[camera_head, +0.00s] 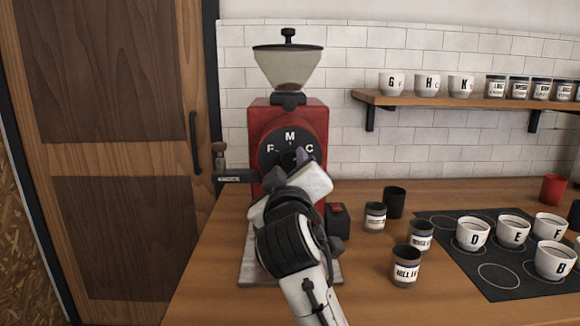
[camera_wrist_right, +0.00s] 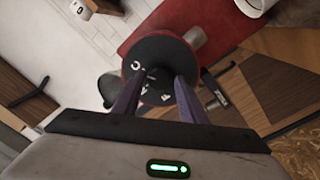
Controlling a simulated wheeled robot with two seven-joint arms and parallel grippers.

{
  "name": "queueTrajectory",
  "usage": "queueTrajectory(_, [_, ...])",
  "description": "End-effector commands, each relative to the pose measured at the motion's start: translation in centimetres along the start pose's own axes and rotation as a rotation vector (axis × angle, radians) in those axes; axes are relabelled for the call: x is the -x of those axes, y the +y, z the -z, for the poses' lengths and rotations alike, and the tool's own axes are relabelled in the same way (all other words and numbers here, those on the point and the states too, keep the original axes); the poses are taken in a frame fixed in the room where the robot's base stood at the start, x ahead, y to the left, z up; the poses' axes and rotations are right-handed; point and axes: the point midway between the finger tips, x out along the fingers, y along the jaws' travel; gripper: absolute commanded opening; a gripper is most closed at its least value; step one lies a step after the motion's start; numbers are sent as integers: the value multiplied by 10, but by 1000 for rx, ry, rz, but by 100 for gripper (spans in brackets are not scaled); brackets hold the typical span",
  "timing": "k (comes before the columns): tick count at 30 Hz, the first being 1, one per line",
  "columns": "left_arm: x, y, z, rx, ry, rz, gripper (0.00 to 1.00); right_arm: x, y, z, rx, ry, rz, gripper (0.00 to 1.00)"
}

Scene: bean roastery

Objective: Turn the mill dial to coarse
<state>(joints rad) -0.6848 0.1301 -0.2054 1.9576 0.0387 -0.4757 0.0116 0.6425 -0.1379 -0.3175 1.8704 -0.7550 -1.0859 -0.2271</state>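The red mill (camera_head: 258,118) stands on the wooden counter against the tiled wall. Its round black dial face (camera_head: 272,138) carries white letters F at left, M at top and C at right. The dial face (camera_wrist_right: 158,50) also shows in the right wrist view, rotated. My right gripper (camera_head: 296,158) is at the dial, covering its middle and lower part in the head view. In the wrist view its two purple fingers (camera_wrist_right: 157,82) are apart, on either side of the dark centre of the dial. The pointer's setting cannot be made out. My left gripper is not in view.
A knock lever (camera_head: 235,177) sticks out left of the mill. Dark labelled canisters (camera_head: 405,268) and a black cup (camera_head: 395,202) stand to the right. Lettered white cups (camera_head: 472,233) stand on a black mat (camera_head: 455,272). A shelf (camera_head: 440,100) holds more cups and jars.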

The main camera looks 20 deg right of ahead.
Motion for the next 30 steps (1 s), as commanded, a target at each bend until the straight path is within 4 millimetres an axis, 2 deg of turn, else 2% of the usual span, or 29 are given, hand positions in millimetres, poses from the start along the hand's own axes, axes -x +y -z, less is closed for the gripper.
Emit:
queueTrajectory(10, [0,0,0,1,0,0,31,0,0,0,2,2,-1,50])
queueTrajectory(13, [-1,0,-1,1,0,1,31,6,0,1,1,3,-1,50])
queueTrajectory(17, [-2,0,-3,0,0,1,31,26,-1,0,-1,3,0,50])
queueTrajectory(24, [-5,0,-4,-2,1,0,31,74,-1,-1,-2,1,2,50])
queueTrajectory(30, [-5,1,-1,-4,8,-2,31,98,-1,0,0,1,1,50])
